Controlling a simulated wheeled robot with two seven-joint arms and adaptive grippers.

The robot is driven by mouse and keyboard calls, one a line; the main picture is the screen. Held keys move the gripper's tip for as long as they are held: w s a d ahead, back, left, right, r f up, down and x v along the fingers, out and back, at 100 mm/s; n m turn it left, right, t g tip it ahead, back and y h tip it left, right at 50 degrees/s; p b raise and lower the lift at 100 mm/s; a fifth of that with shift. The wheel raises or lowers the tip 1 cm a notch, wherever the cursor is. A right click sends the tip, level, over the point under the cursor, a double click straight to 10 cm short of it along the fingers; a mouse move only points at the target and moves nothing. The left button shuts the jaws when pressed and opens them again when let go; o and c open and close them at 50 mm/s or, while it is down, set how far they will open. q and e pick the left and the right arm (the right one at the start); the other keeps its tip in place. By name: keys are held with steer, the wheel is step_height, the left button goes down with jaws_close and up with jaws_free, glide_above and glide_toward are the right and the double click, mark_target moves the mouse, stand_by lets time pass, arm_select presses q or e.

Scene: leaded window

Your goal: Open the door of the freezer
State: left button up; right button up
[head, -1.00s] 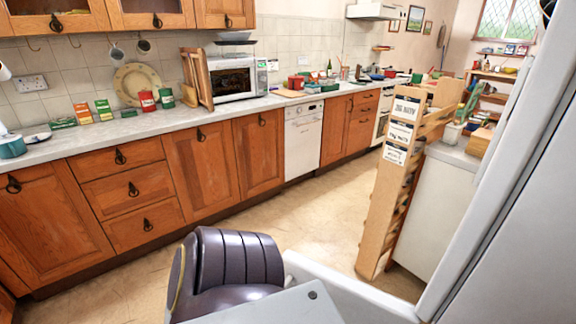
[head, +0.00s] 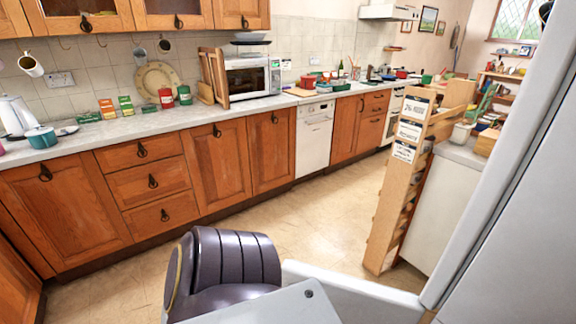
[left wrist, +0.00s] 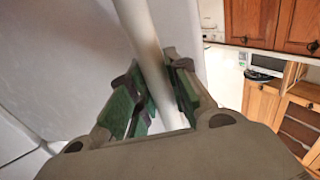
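The freezer is a tall, smooth pale-grey appliance (head: 520,220) filling the right side of the head view, with a long slanting edge strip. In the left wrist view a pale surface (left wrist: 60,60) fills the left side, and a pale bar-like handle (left wrist: 145,40) runs down between the fingers of my left gripper (left wrist: 160,95). The green-padded fingers lie close against both sides of the bar and look shut on it. Neither gripper shows in the head view, and the right one is in no view.
A long counter (head: 90,142) with wooden cupboards runs along the far wall, with a microwave (head: 250,77) on it. A tall wooden pull-out rack (head: 388,210) stands beside a white unit (head: 440,205) left of the freezer. The floor (head: 315,215) between is clear.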

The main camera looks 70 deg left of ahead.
arm_select(q)
steer(key=o, duration=0.4)
steer(key=shift+s+a, duration=0.1)
steer(key=shift+v, duration=4.35)
steer(key=shift+f, duration=0.2)
steer(key=shift+r+x, duration=0.2)
steer(key=shift+x, duration=4.1)
